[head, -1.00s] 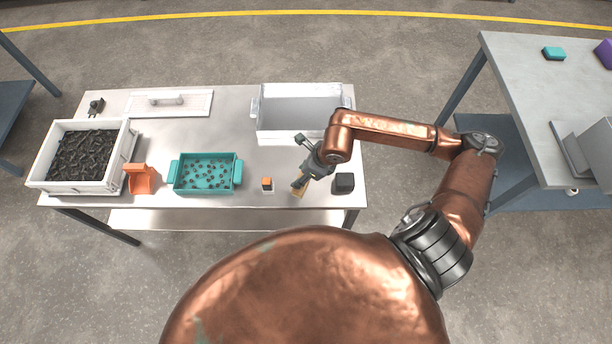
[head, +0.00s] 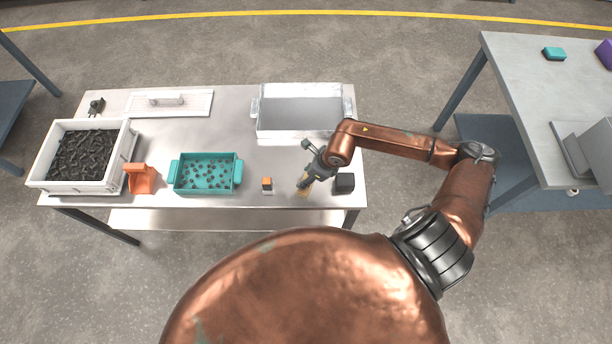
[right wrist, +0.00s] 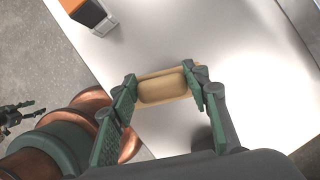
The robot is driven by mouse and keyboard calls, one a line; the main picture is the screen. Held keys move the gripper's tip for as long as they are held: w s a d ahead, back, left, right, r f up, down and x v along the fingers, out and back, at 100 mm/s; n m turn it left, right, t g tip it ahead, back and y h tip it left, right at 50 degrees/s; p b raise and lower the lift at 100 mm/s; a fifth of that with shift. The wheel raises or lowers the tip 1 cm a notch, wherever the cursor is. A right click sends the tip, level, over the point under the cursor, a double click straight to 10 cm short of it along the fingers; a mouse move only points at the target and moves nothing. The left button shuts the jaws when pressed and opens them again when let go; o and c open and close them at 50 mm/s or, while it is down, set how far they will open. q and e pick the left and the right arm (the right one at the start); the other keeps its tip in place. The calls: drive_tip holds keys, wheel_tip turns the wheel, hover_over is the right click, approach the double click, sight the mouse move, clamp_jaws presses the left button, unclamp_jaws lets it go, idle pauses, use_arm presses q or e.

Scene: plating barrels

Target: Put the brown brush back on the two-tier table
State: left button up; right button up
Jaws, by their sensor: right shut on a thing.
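The brown brush (head: 304,191) is between the fingers of my right gripper (head: 307,183), which is shut on it. In the right wrist view the brush's light wooden body (right wrist: 162,86) lies across between the green-padded fingertips of the gripper (right wrist: 160,88). The brush is over the front right part of the two-tier table (head: 225,130), a pale metal top with a lower shelf. I cannot tell whether it touches the top. A dark gripper, seemingly my left one (right wrist: 18,114), shows small at the left edge of the right wrist view; its jaw state is unclear.
An orange-and-dark block (head: 267,185) stands left of the brush, and a black block (head: 344,183) stands to its right. A grey bin (head: 258,122) is behind. A teal tray (head: 205,190), an orange scoop (head: 141,180) and a white crate (head: 68,186) stand further left.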

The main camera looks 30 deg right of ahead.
drive_tip(key=o, duration=1.1)
drive_tip(key=shift+s+d+r, duration=0.1)
drive_tip(key=shift+r, duration=0.2)
drive_tip(key=v, duration=1.1)
drive_tip(key=shift+r, duration=0.2)
drive_tip(key=shift+s, duration=0.1)
